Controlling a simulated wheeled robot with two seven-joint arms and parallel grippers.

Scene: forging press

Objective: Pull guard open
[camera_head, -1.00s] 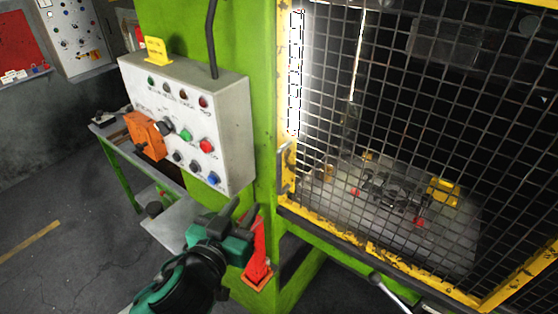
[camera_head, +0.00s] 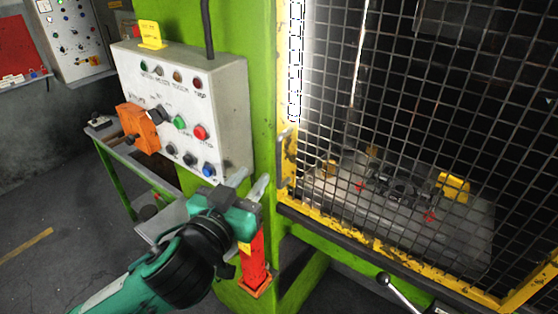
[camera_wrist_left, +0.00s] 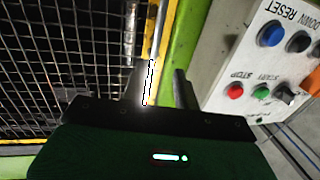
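The guard is a dark wire mesh panel (camera_head: 400,110) in a worn yellow frame (camera_head: 350,236), standing closed in front of the press bed. A grey vertical handle (camera_head: 283,158) is on the frame's left upright. My left gripper (camera_head: 250,182) is open and empty, its two fingers pointing up, just left of and below the handle, in front of the green column. In the left wrist view the gripper (camera_wrist_left: 162,90) shows its fingers apart, with mesh (camera_wrist_left: 60,60) and yellow frame at left. The handle is not clear there. My right gripper is not in view.
A control box (camera_head: 185,110) with buttons and an orange part stands close left of the gripper. A red post-like part (camera_head: 254,262) is below it. A lever with a black knob (camera_head: 384,278) sticks up at the lower right. A green-legged table (camera_head: 125,185) is at left.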

